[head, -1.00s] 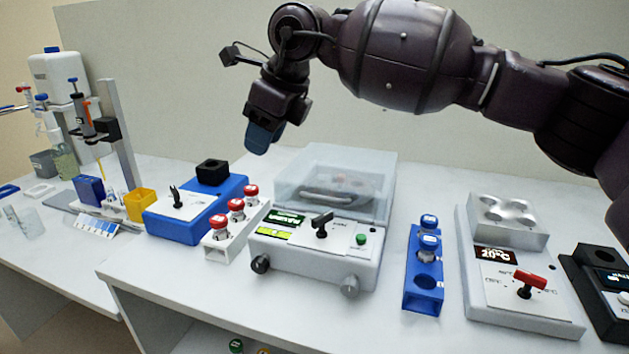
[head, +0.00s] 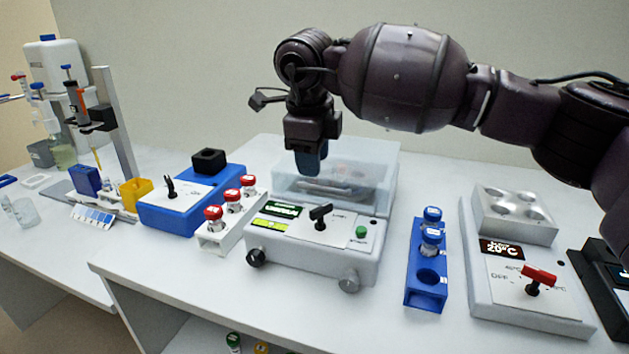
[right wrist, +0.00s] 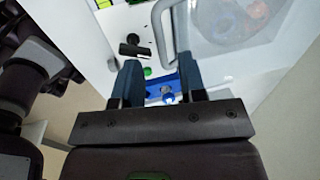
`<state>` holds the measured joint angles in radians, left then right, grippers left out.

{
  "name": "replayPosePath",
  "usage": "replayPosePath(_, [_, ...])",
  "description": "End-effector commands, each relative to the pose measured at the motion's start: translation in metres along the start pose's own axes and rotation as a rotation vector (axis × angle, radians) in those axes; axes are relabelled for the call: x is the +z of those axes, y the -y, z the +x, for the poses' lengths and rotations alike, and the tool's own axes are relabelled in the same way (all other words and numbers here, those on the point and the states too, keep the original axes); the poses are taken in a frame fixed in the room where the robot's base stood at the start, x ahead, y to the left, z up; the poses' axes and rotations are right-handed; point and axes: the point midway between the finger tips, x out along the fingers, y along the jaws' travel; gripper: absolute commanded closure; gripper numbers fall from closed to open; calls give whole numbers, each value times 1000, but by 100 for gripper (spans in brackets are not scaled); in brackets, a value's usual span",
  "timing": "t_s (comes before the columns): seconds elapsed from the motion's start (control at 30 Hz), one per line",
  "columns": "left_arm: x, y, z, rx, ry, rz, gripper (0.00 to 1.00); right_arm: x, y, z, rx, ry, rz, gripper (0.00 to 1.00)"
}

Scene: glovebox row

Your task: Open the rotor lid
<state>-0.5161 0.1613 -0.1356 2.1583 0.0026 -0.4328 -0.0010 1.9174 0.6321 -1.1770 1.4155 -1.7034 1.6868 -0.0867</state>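The centrifuge (head: 300,250) is a white box with a clear lid (head: 375,175), and the lid is down. Through the lid the rotor shows blurred; it also shows in the right wrist view (right wrist: 225,15). A grey bar handle (right wrist: 158,35) runs along the lid's edge in the right wrist view. My right gripper (head: 310,168) hangs fingers down over the lid in the head view, hiding part of it. In the right wrist view my right gripper (right wrist: 160,72) is open, its blue fingers apart and empty, close to the handle's end. My left gripper is not in view.
A white rack (head: 222,238) with red-capped vials stands left of the centrifuge. A blue rack (head: 427,290) with blue-capped vials stands right, beside a heater block (head: 530,285). A blue device (head: 185,212) is farther left. My right arm spans above the right side.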

Motion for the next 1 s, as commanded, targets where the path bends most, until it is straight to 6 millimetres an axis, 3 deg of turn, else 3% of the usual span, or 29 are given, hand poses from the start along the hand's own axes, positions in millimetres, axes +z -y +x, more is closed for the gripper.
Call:
replayPosePath(0.03, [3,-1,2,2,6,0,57,0,0,16,8,-3,0,62])
replayPosePath(0.23, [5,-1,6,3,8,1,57,0,-1,44,5,-1,-1,62])
replayPosePath(0.63, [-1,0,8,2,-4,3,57,0,0,49,-1,1,0,62])
replayPosePath(0.87, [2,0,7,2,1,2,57,0,0,49,0,1,0,97])
replayPosePath(1.0, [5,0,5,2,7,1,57,0,0,49,0,1,0,100])
